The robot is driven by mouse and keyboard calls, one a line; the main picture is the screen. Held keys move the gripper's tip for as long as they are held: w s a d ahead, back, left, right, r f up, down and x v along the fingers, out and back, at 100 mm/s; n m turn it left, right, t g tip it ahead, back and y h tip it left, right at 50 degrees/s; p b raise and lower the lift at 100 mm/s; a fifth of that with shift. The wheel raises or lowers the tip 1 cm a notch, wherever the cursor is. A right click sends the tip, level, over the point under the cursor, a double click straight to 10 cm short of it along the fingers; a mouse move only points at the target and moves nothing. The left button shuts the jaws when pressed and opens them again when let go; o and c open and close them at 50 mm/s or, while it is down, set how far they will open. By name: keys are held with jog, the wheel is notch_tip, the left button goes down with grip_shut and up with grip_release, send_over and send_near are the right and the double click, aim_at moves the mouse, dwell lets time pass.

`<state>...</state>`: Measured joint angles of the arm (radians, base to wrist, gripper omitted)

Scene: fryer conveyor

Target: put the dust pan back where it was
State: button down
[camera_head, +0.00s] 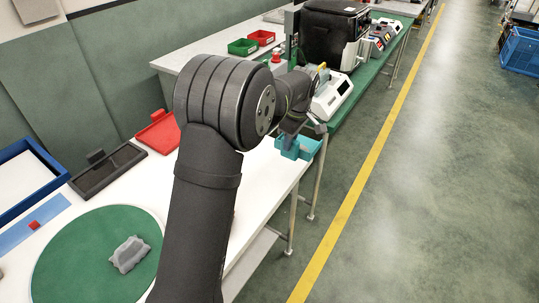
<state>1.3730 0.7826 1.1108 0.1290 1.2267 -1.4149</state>
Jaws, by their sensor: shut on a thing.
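A teal dust pan (302,150) is in my gripper (293,134), at the right edge of the white table (262,184). My gripper is shut on its upper part, and the arm partly hides the hold. The pan appears to hang over or just beyond the table edge; whether it touches the table cannot be told. A red pan-shaped tray (163,134) and a black one (108,172) lie on the table's left side, by the wall.
A green round mat (75,262) with a grey lump (129,254) lies in front. A blue-rimmed tray (52,162) and a red block (34,225) are at left.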

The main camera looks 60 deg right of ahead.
jog(key=shift+w+d+f, duration=0.25)
jog(key=shift+w+f, duration=1.5)
jog(key=shift+w, duration=0.05)
jog(key=shift+w+d+f, duration=0.2)
jog(key=shift+w+f, duration=1.55)
jog(key=shift+w, duration=0.05)
jog(key=shift+w+d+f, duration=0.25)
jog(key=shift+w+f, duration=1.5)
jog(key=shift+w, duration=0.05)
jog(key=shift+f, duration=0.2)
jog(key=c, duration=1.2)
grip_release()
jog(key=shift+r, duration=0.1)
notch_tip(320, 180, up, 12)
jog(key=s, duration=0.1)
jog(key=shift+s, duration=0.25)
